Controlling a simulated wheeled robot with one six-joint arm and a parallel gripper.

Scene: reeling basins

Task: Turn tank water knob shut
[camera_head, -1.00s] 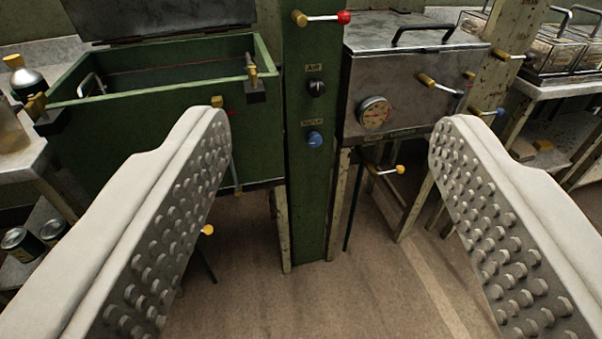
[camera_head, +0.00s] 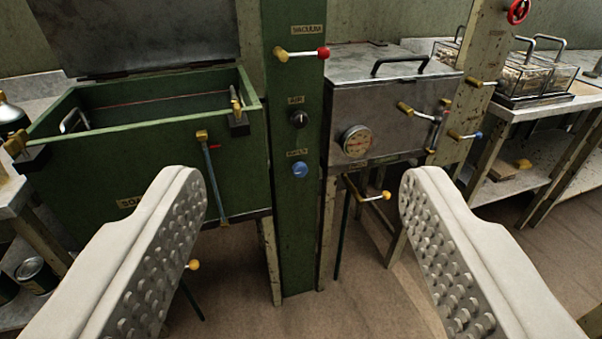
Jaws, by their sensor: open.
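A round blue knob (camera_head: 300,170) sits on the front of a green column, below a small label too blurred to read surely. A black knob (camera_head: 299,119) sits above it under a label that seems to read AIR. The green tank (camera_head: 150,160) stands left of the column with its lid raised. My gripper (camera_head: 302,185) is open and empty, its two pale studded fingers wide apart at left and right. The blue knob shows in the gap between the fingers, farther off, and neither finger touches it.
A metal box with a gauge (camera_head: 355,141) stands right of the column. A red-tipped lever (camera_head: 302,53) sticks out under a vacuum label. A yellow-tipped valve handle (camera_head: 372,196) juts below the box. Floor is open below.

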